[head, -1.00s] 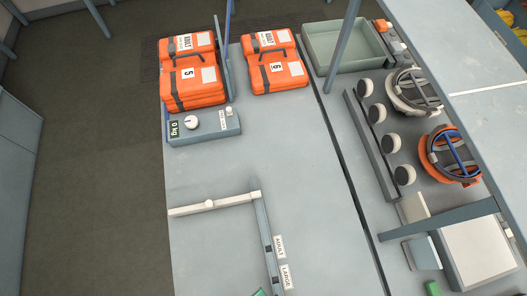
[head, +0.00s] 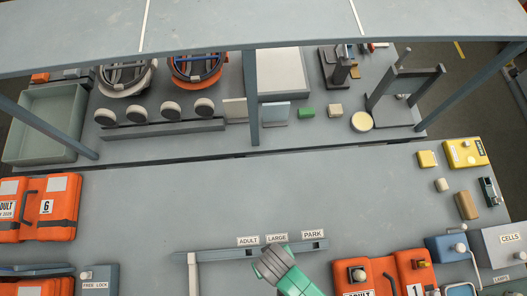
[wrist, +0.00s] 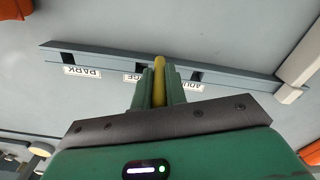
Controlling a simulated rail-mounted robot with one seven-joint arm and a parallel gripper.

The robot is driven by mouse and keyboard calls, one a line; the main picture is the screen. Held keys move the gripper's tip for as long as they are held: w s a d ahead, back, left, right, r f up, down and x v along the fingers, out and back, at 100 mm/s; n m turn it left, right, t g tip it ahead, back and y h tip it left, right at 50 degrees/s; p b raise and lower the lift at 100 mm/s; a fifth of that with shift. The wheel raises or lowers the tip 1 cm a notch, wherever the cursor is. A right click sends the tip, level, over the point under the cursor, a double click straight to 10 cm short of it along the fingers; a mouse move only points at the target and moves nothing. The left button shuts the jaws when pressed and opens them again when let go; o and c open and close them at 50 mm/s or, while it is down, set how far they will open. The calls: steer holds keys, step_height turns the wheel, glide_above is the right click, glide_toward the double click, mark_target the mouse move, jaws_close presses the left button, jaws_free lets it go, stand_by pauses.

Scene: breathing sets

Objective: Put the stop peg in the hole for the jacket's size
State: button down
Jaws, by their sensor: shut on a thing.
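My gripper (wrist: 159,88) is shut on a slim yellow stop peg (wrist: 160,65), held between its green fingers in the wrist view. The peg is over the grey stop rail (wrist: 110,56) by the LARGE label (wrist: 134,77), which is partly covered. The PARK (wrist: 82,71) and ADULT (wrist: 190,85) labels have dark holes beside them. In the head view my gripper (head: 274,262) covers part of the rail (head: 215,254). An orange jacket (head: 385,272) lies to its right.
Orange ADULT jackets (head: 62,213) lie at left, by the FREE LOCK box (head: 97,280). A pale bar (head: 193,274) meets the rail's left end. A CELLS box (head: 500,243) stands at right. The bench behind the rail is clear.

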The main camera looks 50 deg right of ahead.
steer(key=w+a, duration=0.1)
steer(key=w, duration=0.1)
steer(key=w+a, duration=0.1)
steer(key=w, duration=0.1)
steer(key=w+a, duration=0.1)
steer(key=w, duration=0.1)
steer(key=shift+w+f, duration=0.15)
steer(key=shift+f, duration=0.2)
steer(key=f, duration=0.3)
steer(key=shift+w+a+f, duration=0.1)
steer(key=shift+w, duration=0.3)
steer(key=shift+s+f, duration=0.15)
steer(key=shift+f, duration=0.2)
steer(key=c, duration=1.4)
jaws_free()
steer(key=shift+c, duration=0.2)
steer(key=shift+f, duration=0.1)
step_height(320, 180, up, 12)
steer(key=p, duration=0.1)
steer(key=shift+r, duration=0.25)
